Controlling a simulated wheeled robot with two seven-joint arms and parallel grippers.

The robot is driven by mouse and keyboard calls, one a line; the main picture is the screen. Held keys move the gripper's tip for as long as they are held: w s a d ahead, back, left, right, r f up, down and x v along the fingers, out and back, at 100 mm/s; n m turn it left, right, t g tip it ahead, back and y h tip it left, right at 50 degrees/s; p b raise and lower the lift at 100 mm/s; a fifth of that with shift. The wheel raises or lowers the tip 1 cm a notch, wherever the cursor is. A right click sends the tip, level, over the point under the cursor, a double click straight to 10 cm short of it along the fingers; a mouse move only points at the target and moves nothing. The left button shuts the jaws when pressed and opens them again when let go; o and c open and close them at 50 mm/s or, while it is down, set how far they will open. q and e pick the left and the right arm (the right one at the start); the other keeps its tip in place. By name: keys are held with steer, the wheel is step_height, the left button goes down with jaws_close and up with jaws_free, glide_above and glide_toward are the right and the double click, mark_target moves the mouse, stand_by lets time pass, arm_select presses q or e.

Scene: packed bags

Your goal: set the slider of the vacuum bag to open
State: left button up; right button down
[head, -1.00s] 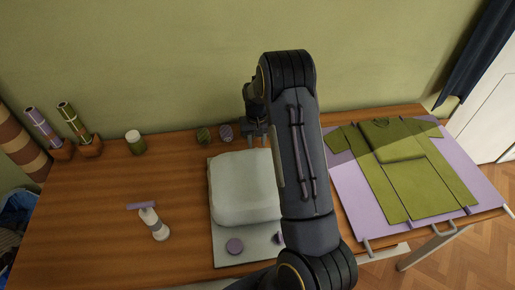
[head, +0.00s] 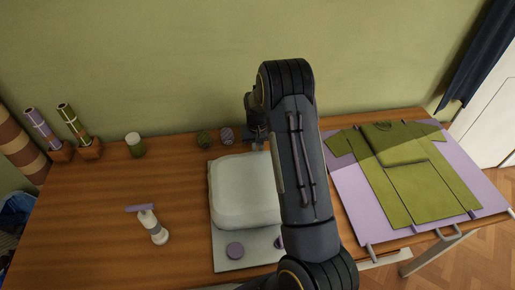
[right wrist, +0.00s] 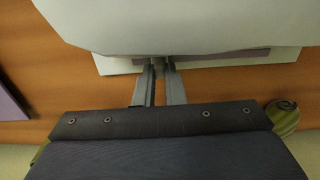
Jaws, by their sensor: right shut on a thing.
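The vacuum bag (head: 240,192) is a pale grey, puffed-up bag lying on the table, with a round purple cap (head: 235,250) on its flat near part. My right gripper (head: 258,143) is at the bag's far edge, partly covered by my own arm. In the right wrist view its fingertips (right wrist: 160,65) are close together at the bag's edge, beside a purple strip (right wrist: 225,56). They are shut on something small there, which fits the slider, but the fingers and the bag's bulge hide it. I cannot tell the slider's setting. My left gripper is not in view.
Two small patterned balls (head: 227,134) stand behind the bag, near the wall. A folding board with a green shirt (head: 405,175) lies right.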

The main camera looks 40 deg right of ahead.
steer(key=shift+s+d+f+b, duration=0.15)
steer(key=shift+s+d+b, duration=0.25)
steer(key=shift+d+b, duration=0.3)
steer(key=shift+s+d, duration=0.1)
steer(key=shift+d, duration=0.15)
steer(key=c, duration=1.5)
jaws_free()
steer(key=shift+a+r, duration=0.1)
steer(key=shift+r, duration=0.1)
step_height(320, 180, up, 8)
steer(key=p, duration=0.5)
steer(key=shift+f, duration=0.15)
